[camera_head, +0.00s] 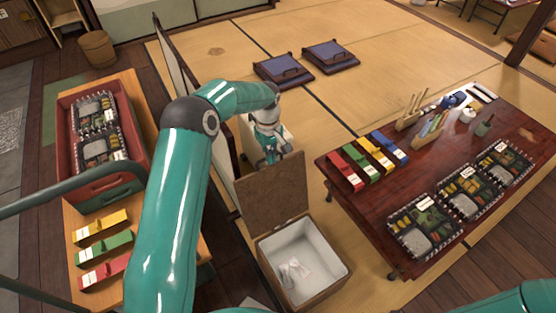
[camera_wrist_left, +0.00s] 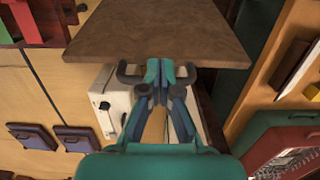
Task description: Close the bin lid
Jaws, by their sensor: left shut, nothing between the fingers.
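The bin (camera_head: 333,277) is a brown wooden box with a white inside, standing on the floor in the head view. Some white crumpled scraps (camera_head: 296,270) lie in it. Its brown lid (camera_head: 273,199) stands open and upright at the bin's far edge. In the wrist view the lid (camera_wrist_left: 160,30) fills the top middle. My left gripper (camera_head: 272,157) is at the far side of the lid, near its top edge. In the wrist view its fingertips (camera_wrist_left: 159,72) are together at the lid's edge; I cannot tell whether they touch it. My right gripper is out of view.
A low dark table (camera_head: 375,220) with lunch boxes and coloured boxes stands right of the bin. A wooden counter (camera_head: 140,262) with a red crate (camera_head: 137,160) is at the left. A white box (camera_wrist_left: 108,105) stands behind the lid. Tatami beyond is mostly clear, with two cushions (camera_head: 330,56).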

